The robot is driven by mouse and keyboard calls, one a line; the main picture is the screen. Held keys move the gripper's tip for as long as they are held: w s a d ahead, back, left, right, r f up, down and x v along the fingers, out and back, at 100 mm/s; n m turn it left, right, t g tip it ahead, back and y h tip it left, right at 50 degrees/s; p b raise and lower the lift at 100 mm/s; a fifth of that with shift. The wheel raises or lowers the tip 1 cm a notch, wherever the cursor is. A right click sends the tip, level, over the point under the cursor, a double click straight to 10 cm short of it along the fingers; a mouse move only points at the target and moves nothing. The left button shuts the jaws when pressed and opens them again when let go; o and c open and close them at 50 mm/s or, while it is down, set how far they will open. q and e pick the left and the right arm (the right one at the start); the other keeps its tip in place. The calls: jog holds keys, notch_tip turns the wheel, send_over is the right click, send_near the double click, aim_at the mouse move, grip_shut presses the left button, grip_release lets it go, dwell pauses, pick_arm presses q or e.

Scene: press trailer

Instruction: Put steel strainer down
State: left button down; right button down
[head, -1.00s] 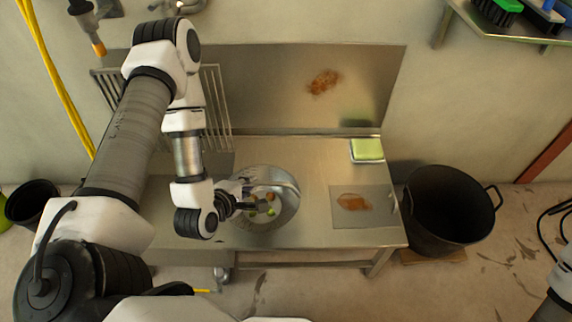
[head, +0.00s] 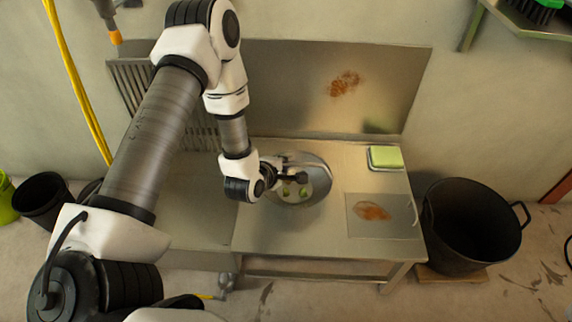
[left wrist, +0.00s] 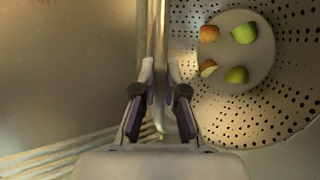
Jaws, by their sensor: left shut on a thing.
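The steel strainer (head: 318,188) is a round, shiny bowl over the middle of the steel table (head: 275,232). In the left wrist view its perforated inside (left wrist: 250,122) fills the right side, with several green and orange-brown fruit pieces (left wrist: 237,75) at the bottom. I cannot tell whether the strainer's base touches the table. My right gripper is not in view.
A green sponge on a dish (head: 386,157) lies at the table's back right. A rust-stained plate (head: 383,215) lies at the front right. A black bin (head: 470,228) stands right of the table. A slatted rack (head: 135,85) is at the back left.

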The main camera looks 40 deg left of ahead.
pick_arm(q)
jog(key=shift+f, duration=0.15)
jog(key=c, duration=1.2)
grip_release()
jog(key=shift+c, duration=0.2)
